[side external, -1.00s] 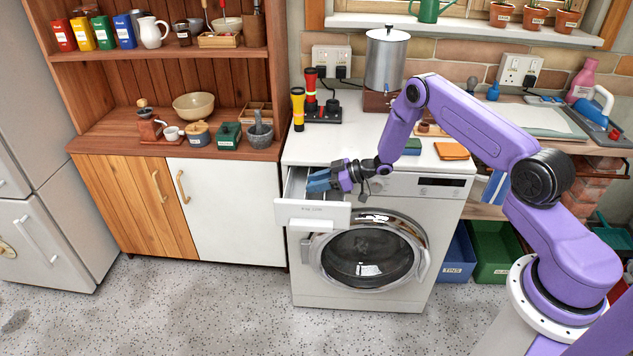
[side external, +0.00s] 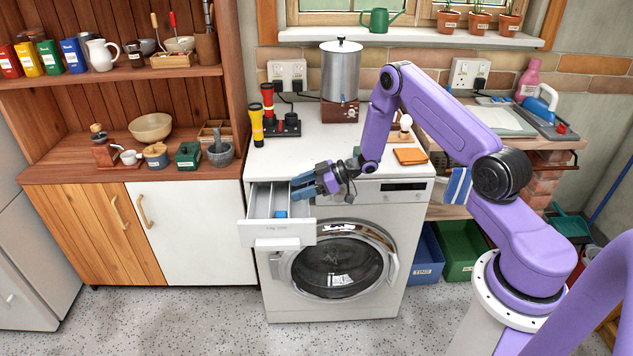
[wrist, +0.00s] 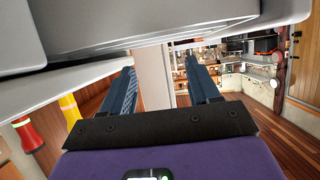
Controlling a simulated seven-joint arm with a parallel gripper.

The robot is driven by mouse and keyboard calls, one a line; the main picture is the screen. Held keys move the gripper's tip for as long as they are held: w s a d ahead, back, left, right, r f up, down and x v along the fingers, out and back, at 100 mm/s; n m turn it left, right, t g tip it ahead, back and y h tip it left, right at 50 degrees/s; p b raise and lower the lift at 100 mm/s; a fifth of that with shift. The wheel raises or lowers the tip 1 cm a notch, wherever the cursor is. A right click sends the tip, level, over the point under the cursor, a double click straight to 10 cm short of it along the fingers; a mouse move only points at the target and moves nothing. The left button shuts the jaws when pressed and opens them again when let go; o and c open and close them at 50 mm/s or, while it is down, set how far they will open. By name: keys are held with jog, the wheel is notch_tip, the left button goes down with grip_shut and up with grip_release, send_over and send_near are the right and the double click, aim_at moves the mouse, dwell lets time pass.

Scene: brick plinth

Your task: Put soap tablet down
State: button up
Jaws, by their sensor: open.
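The detergent drawer (side external: 259,230) of the white washing machine is pulled open, with long compartments inside. A small blue block (side external: 281,214), seemingly the soap tablet, lies low inside it toward the front right; its exact compartment is hard to tell. My gripper (side external: 296,188) is beside and above the drawer's right rear part, with its blue fingers pointing left, clear of the block. In the wrist view my gripper (wrist: 162,72) has its two fingers apart, with nothing held between them. The block does not show in the wrist view.
The round washer door (side external: 343,262) is below the drawer. A wooden dresser (side external: 120,175) stands to the left. The floor in front is free.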

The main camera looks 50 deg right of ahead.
jog(key=v, duration=0.5)
jog(key=a+r+n+g+h, duration=0.15)
jog(key=a+r+h, duration=0.25)
jog(key=a+r, duration=0.4)
jog(key=s+a+r+g+h, duration=0.1)
jog(key=s+a+r+h, duration=0.1)
jog(key=s+a+r, duration=0.35)
jog(key=s+r+n+g+h, duration=0.1)
jog(key=s+r+g, duration=0.2)
jog(key=s, duration=1.3)
jog(key=s+r+n+g+h, duration=0.1)
jog(key=s+r+g+h, duration=0.1)
jog(key=s, duration=1.5)
jog(key=shift+a+r+g, duration=0.15)
jog(key=shift+r+g, duration=0.2)
jog(key=shift+g, duration=0.5)
jog(key=shift+w, duration=0.1)
jog(key=shift+c, duration=0.2)
